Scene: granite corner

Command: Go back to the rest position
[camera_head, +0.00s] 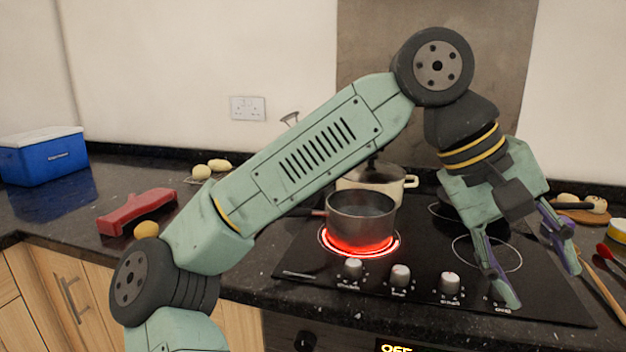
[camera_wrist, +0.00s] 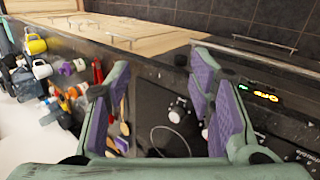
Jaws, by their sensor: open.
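My gripper (camera_head: 540,285) is open and empty in the head view, above the right side of the black hob (camera_head: 430,298). Its fingers point down, apart from each other, near the hob's right edge. In the wrist view my gripper (camera_wrist: 160,108) shows two purple-padded fingers spread wide, with nothing between them. A dark metal pot (camera_head: 361,218) stands on a glowing red burner, left of my gripper and apart from it. My arm bends up and over the counter.
A cream pot (camera_head: 405,182) stands behind the dark pot. A blue cooler box (camera_head: 42,156) and a red object (camera_head: 137,210) lie on the left of the counter. Wooden utensils and a red spoon (camera_head: 610,255) lie right of the hob. The oven display (camera_wrist: 266,95) is lit.

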